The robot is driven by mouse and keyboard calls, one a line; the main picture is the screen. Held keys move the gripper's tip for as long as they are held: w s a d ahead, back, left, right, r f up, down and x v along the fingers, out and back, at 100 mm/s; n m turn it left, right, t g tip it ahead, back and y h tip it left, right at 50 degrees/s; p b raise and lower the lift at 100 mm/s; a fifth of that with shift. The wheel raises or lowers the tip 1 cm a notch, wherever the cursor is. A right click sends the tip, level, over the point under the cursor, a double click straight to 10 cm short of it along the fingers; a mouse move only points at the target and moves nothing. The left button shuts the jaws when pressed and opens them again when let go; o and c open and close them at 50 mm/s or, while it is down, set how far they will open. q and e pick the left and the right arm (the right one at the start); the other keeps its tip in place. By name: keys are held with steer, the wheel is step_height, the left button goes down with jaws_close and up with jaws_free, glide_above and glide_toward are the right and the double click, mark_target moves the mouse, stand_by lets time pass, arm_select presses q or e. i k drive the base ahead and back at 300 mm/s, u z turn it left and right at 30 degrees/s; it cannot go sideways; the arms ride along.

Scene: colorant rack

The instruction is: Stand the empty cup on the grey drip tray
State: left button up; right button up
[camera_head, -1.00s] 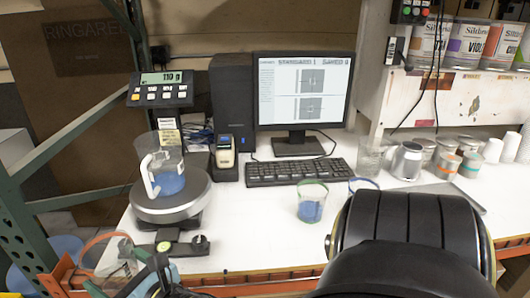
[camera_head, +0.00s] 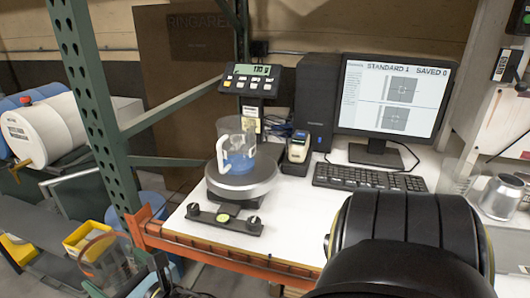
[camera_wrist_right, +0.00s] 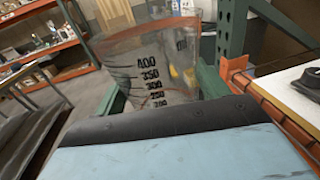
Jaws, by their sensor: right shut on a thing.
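A clear cup with a reddish rim (camera_head: 108,258) hangs at the lower left in the head view. In the right wrist view the cup (camera_wrist_right: 160,62) is clear, with black volume marks, and no liquid shows in it. My right gripper (camera_head: 140,280) is shut on the cup; its dark green fingers (camera_wrist_right: 163,88) sit on either side of the cup's wall. A grey surface (camera_head: 55,195) lies below a white drum at the left; I cannot tell whether it is the drip tray. My left gripper is not in view.
A white drum (camera_head: 55,128) with a tap lies at the left. A green post (camera_head: 95,100) and an orange rail (camera_head: 225,242) stand between it and the white table. A jug with blue liquid (camera_head: 238,150) stands on a round scale (camera_head: 242,183). A yellow bin (camera_head: 85,238) sits low left.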

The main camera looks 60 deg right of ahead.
mark_target(505, 258)
steer(key=k, duration=1)
steer(key=z, duration=2.3)
steer(key=i, duration=0.5)
steer(key=u, duration=0.1)
